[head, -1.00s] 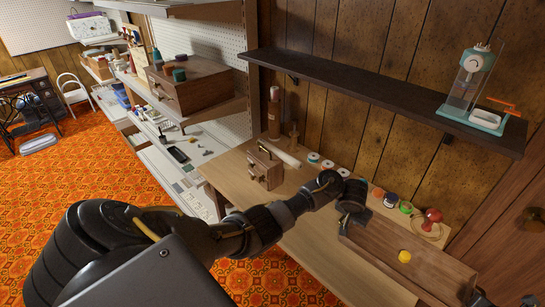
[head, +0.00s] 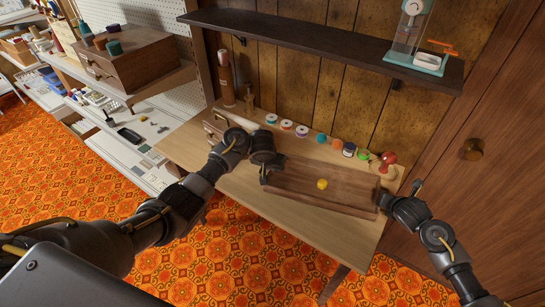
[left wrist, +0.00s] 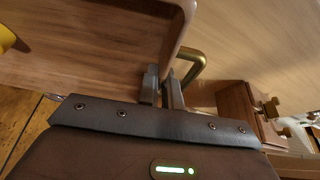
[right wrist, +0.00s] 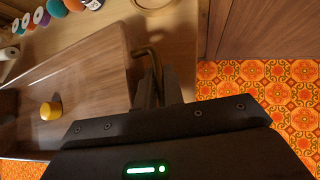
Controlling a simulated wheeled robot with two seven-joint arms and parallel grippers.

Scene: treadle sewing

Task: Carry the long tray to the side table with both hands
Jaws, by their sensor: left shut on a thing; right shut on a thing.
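The long tray (head: 290,181) is brown wood with raised walls and appears to rest on the light wooden worktable (head: 240,185). A yellow round piece (head: 322,184) lies in it. My left gripper (head: 265,175) is at the tray's left end; in the left wrist view its fingers (left wrist: 163,88) are shut on a brass handle (left wrist: 192,62) at the tray's end. My right gripper (head: 385,198) is at the right end; in the right wrist view its fingers (right wrist: 158,88) are shut on the other brass handle (right wrist: 152,55). The side table cannot be made out for certain.
Spools (head: 302,131) and a red-topped object (head: 388,158) line the worktable behind the tray. A small wooden drawer box (head: 214,125) stands left. A dark shelf (head: 330,50) hangs above. A wooden door (head: 480,150) is at right. Patterned orange carpet (head: 210,250) lies in front.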

